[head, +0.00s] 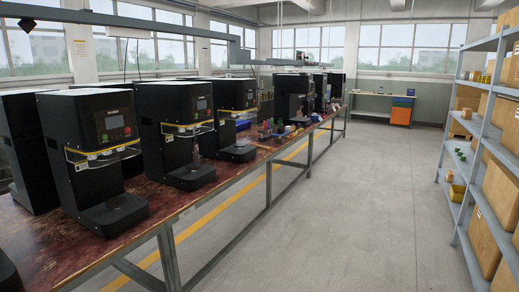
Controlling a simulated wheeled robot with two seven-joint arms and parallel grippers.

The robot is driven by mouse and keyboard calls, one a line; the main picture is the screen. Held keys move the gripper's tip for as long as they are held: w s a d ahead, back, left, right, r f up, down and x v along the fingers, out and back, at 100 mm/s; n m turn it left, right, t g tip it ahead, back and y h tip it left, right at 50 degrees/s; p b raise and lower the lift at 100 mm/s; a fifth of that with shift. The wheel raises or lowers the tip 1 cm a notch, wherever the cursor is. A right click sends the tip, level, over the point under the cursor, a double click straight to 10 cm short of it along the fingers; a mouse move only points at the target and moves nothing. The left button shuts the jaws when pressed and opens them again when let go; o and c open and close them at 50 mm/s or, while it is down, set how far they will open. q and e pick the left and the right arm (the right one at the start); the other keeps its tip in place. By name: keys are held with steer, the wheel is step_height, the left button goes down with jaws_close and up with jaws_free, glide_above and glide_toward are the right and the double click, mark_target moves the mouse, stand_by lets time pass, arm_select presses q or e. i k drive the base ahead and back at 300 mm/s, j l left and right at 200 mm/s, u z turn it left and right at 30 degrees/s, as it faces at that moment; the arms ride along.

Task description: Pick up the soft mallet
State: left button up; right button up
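I cannot make out a soft mallet in the head view. Several small items (277,129) lie on the long bench (172,211) beyond the nearest machines, too small to tell apart. Neither of my grippers is in view.
Black seamer machines (92,145) stand in a row along the bench on the left. Grey shelving (480,130) with cardboard boxes (490,206) lines the right. A desk with an orange-fronted cabinet (401,113) stands at the back. The concrete aisle (330,220) between is clear.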

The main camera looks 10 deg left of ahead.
mark_target(270, 148)
steer(key=i+z, duration=0.35)
steer(key=i, duration=2.05)
steer(key=i+l, duration=0.1)
steer(key=i, duration=2.25)
steer(key=i+l+u, duration=0.1)
steer(key=i+u, duration=0.2)
steer(key=i, duration=0.25)
steer(key=i+l+u, duration=0.25)
steer(key=i, duration=0.3)
steer(key=i+l+u, duration=0.3)
steer(key=i, duration=0.25)
steer(key=i+l+u, duration=0.2)
steer(key=u, duration=0.15)
steer(key=i+l+u, duration=0.35)
steer(key=l+u, duration=0.25)
steer(key=u, duration=0.15)
steer(key=i+l+u, duration=0.2)
steer(key=l+u, duration=0.85)
steer(key=l, duration=0.15)
steer(key=i, duration=0.05)
